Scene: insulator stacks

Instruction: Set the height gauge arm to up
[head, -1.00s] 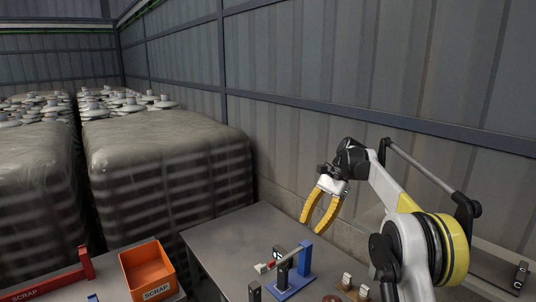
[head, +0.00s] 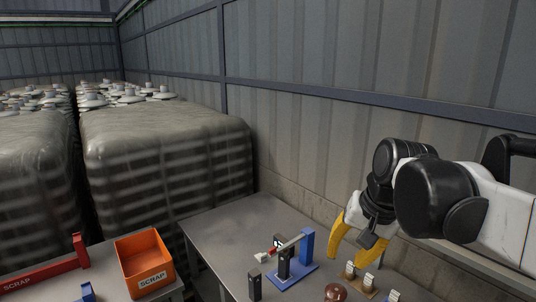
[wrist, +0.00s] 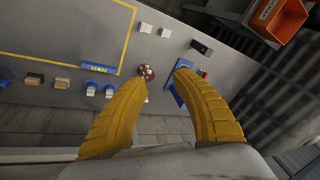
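The height gauge (head: 292,272) stands on the grey table in the head view. It has a blue base, a blue upright post and a thin grey arm (head: 288,245) that slopes down leftward from the post to a red and white end. In the wrist view, part of its blue base (wrist: 175,95) shows beside the right fingertip, with a bit of red near it; the arm's tilt cannot be told there. My gripper (head: 346,254) has yellow fingers, open and empty, to the right of the gauge. It also shows from the wrist (wrist: 160,77).
A brown round piece (head: 335,292) and small tan-and-white blocks (head: 360,278) are right of the gauge. A dark upright block (head: 255,286) stands to its front left. An orange scrap bin (head: 145,262) is at left. Wrapped insulator stacks (head: 170,150) and a metal wall stand behind.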

